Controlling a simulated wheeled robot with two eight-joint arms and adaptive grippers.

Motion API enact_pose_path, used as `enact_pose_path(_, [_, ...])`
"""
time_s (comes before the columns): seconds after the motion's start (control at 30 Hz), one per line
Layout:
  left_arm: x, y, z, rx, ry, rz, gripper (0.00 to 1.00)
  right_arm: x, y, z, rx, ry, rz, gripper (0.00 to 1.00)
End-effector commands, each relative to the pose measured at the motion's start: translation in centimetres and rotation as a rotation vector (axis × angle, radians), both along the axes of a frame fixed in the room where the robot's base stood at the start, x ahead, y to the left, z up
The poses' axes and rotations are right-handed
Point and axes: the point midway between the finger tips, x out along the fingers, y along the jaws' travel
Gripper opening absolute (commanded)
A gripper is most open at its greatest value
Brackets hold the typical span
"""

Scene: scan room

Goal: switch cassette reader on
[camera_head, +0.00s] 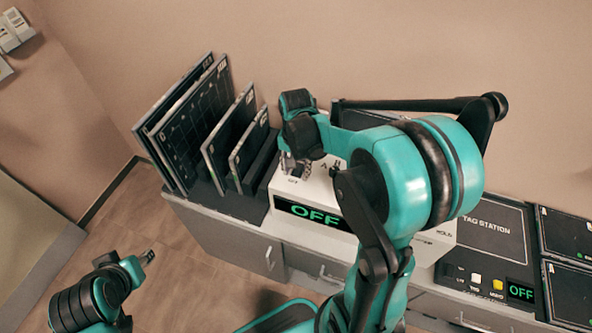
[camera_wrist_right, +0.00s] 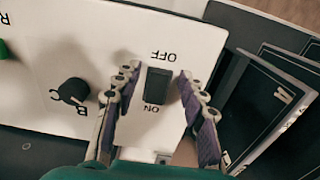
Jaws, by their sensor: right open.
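The cassette reader is a white box (camera_head: 288,185) on the counter, with a dark display (camera_head: 313,213) that reads OFF in green. In the right wrist view its white panel (camera_wrist_right: 110,30) carries a black rocker switch (camera_wrist_right: 158,85) between the labels OFF and ON. My right gripper (camera_wrist_right: 166,85) is open, its two fingers on either side of the switch. In the head view my right gripper (camera_head: 296,165) is over the left end of the reader, and my arm hides much of the box. My left gripper (camera_head: 147,257) is low at the left, away from the counter; its jaws are too small to judge.
Dark cassettes (camera_head: 195,125) stand upright in a rack just left of the reader. A black knob (camera_wrist_right: 74,91) and a green button (camera_wrist_right: 4,49) are on the same panel. A tag station (camera_head: 490,230), also reading OFF, lies to the right with dark panels (camera_head: 567,235) beyond.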

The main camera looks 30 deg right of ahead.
Motion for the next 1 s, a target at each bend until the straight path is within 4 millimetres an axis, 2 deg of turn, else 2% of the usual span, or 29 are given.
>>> enact_pose_path(0.17, [0.0, 0.0, 0.1, 0.0, 0.0, 0.0, 0.4, 0.0, 0.0, 0.0, 0.0, 0.0, 0.0, 0.41])
enact_pose_path(0.33, [0.0, 0.0, 0.0, 0.0, 0.0, 0.0, 0.4, 0.0, 0.0, 0.0, 0.0, 0.0, 0.0, 0.0])
enact_pose_path(0.57, [0.0, 0.0, 0.0, 0.0, 0.0, 0.0, 0.4, 0.1, -0.1, 0.0, 0.017, 0.016, -0.002, 0.0])
enact_pose_path(1.0, [0.0, 0.0, -1.0, 0.0, 0.0, 0.0, 0.4, 0.8, -0.9, 0.4, 0.293, 0.25, -0.001, 0.0])
